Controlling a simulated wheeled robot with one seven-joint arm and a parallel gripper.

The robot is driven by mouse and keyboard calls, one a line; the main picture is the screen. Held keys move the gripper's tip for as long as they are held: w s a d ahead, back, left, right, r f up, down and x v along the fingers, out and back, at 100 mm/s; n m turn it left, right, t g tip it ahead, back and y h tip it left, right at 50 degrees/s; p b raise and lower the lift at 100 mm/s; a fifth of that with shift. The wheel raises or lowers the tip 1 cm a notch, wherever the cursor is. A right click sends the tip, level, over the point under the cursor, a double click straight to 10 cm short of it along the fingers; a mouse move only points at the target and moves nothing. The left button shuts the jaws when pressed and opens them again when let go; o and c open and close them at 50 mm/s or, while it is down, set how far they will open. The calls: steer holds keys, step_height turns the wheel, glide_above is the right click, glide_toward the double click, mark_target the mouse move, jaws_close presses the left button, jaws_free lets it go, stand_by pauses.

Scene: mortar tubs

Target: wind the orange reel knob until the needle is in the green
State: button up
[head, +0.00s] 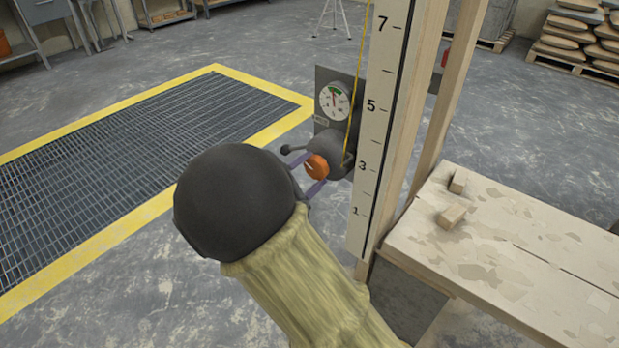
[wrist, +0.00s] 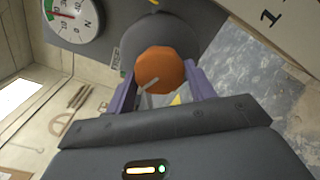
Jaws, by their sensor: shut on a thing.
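The orange reel knob (head: 317,167) sits on the front of a grey reel drum (head: 325,147) beside the numbered post. My gripper (head: 308,174) is shut on the knob, with a purple finger on each side. In the wrist view the knob (wrist: 160,70) shows a pale pointer mark towards its lower left. The round white gauge (head: 334,101) is mounted on a grey plate above the reel, with a green band at its top. The gauge also shows in the wrist view (wrist: 72,20), cut by the frame edge.
A yellow cord (head: 357,75) runs up from the reel beside the white number scale (head: 385,100). A wooden bench (head: 510,250) with small blocks stands right. A yellow-edged floor grating (head: 150,150) lies left.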

steer(key=shift+m, duration=0.4)
steer(key=o, duration=1)
steer(key=p+v, duration=0.3)
steer(key=v, duration=1.4)
steer(key=shift+s+a, duration=0.2)
steer(key=shift+f, duration=0.1)
